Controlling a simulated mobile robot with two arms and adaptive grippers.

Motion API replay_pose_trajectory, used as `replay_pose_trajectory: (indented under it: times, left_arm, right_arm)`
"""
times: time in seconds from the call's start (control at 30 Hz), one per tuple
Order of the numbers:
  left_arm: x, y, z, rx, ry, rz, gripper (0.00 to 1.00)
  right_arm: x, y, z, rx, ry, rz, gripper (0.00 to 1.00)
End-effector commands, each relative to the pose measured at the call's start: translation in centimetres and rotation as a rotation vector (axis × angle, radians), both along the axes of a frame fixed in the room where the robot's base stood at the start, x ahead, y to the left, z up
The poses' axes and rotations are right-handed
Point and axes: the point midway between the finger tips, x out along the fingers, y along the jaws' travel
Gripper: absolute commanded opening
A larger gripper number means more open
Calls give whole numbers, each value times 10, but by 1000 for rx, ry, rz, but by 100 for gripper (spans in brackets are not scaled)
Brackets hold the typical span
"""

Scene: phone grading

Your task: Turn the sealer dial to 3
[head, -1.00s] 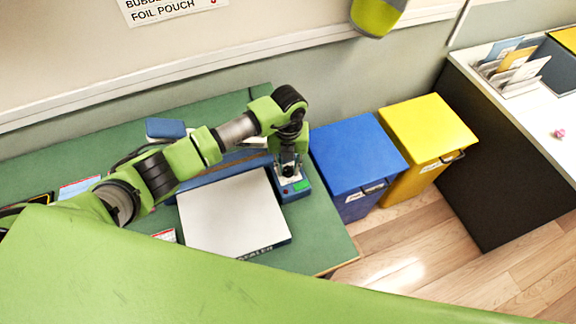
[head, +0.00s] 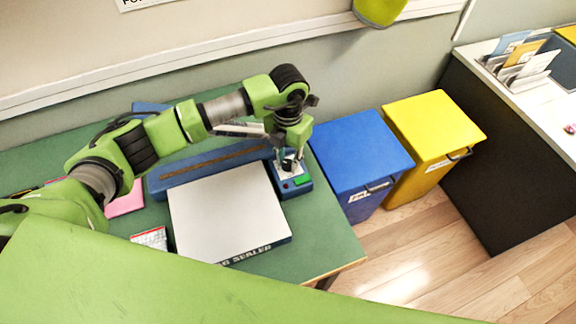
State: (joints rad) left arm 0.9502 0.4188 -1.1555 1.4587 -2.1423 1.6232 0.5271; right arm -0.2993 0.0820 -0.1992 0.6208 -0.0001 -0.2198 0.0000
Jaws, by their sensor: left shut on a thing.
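The bag sealer stands on the green table, with a flat white top plate (head: 229,212), a long blue bar (head: 205,168) behind it and a small blue control box (head: 304,187) at the bar's right end. The box carries a green display (head: 302,180) and a dark dial (head: 289,164). My left gripper (head: 289,160) points down over the box and is shut on the dial. Its fingers and wrist hide most of the dial, so its setting cannot be read. My right gripper does not show.
A blue bin (head: 358,152) and a yellow bin (head: 433,128) stand right of the green table (head: 325,235). A pink item (head: 126,203) and a small white-and-red item (head: 150,238) lie left of the sealer. A white counter (head: 545,100) is at the far right.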

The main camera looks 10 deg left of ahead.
Motion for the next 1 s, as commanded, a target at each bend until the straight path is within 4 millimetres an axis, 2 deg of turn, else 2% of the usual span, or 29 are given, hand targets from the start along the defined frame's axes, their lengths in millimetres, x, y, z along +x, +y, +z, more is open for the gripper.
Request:
replay_pose_trajectory:
  times: [0.03, 0.5, 0.7, 1.0]
  left_arm:
    - [2, 0, -6, 1, -6, -46, 2]
    - [1, 0, -5, 1, -5, -449, 2]
    - [1, 0, -3, 0, -3, -559, 2]
    - [1, 0, -1, -1, -3, -636, 2]
  right_arm:
    - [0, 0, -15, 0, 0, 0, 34]
    - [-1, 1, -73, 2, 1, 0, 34]
    - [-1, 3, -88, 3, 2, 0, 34]
    - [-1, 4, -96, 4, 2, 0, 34]
